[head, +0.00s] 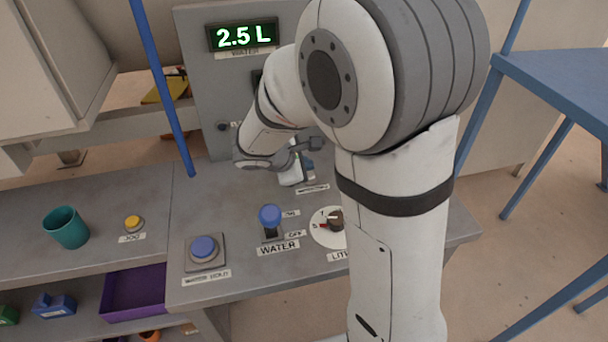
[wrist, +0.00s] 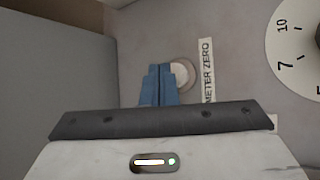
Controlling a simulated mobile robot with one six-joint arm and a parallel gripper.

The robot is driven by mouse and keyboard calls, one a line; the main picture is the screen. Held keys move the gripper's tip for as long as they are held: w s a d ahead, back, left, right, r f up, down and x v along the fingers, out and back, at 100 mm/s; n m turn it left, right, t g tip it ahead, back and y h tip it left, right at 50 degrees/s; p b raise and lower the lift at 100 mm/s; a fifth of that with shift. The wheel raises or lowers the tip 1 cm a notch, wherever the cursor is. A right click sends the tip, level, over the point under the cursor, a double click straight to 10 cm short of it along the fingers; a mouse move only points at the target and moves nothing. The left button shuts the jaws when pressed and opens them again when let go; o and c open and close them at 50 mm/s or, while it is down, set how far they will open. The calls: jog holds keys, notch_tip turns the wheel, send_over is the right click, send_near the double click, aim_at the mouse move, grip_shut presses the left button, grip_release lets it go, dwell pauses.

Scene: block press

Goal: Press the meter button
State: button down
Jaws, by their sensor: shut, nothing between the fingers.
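A round pale button (wrist: 181,74) shows in the wrist view beside a label (wrist: 208,70) reading "METER ZERO". My gripper (wrist: 158,72) is shut and empty, its blue fingers together. The fingertips overlap the left part of the button in the wrist view; I cannot tell whether they touch it. In the head view my gripper (head: 308,172) points down at the grey counter (head: 225,215), just behind a small label (head: 312,188). The button cannot be made out there.
A display (head: 243,36) reads "2.5 L". On the counter are a blue-knobbed lever (head: 270,215) labelled WATER, a white dial (head: 322,238), a blue button (head: 203,248) and a yellow button (head: 133,222). A teal cup (head: 66,228) stands at left. A blue table (head: 560,75) is at right.

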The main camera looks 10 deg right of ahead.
jog(key=shift+f, duration=0.1)
jog(key=shift+f+b, duration=0.3)
jog(key=shift+b, duration=0.2)
jog(key=shift+f+b, duration=0.5)
jog(key=shift+f, duration=0.05)
dwell(0.7)
jog(key=shift+r, duration=0.1)
jog(key=shift+r+p, duration=0.65)
jog(key=shift+r, duration=0.2)
jog(key=shift+r+p, duration=1.95)
jog(key=shift+r, duration=0.65)
jog(key=shift+f, duration=0.1)
